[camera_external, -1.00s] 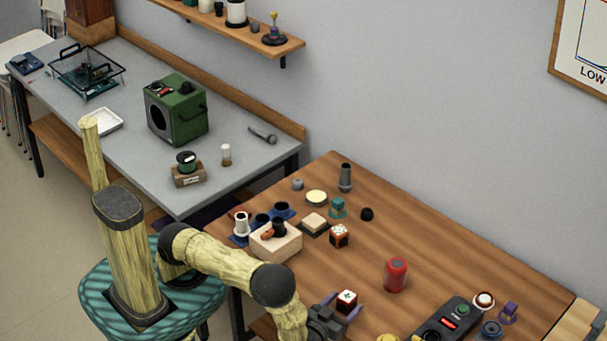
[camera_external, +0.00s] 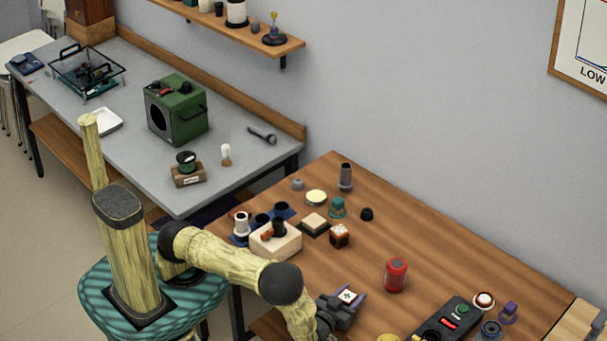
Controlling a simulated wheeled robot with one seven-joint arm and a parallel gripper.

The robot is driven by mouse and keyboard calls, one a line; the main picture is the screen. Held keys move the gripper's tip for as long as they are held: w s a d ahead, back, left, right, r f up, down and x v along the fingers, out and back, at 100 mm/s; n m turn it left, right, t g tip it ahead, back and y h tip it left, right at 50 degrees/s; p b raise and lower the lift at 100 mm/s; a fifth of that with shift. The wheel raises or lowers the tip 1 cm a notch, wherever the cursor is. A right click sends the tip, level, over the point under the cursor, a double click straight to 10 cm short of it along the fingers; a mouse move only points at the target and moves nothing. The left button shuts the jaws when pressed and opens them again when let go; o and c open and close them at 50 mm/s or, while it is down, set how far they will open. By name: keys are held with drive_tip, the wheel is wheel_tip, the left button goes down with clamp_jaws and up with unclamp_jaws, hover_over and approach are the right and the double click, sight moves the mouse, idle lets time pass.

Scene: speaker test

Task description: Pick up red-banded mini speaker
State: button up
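A small box-shaped piece with a pale top, dark red marks and red on its side (camera_external: 348,296) is at the bottom centre; I take it for the red-banded mini speaker. My gripper (camera_external: 347,299) is around it, with purple fingers to either side. The fingers and gripper body hide its lower part. I cannot tell whether the fingers touch it, or whether it rests on the wooden table (camera_external: 460,260).
A red cylinder (camera_external: 396,275) stands to the right. A black control box (camera_external: 447,322) is at lower right. The table's back right is clear.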

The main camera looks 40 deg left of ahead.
drive_tip(key=c, duration=0.6)
drive_tip(key=shift+o, duration=0.2)
wheel_tip(320, 180, up, 10)
idle(0.5)
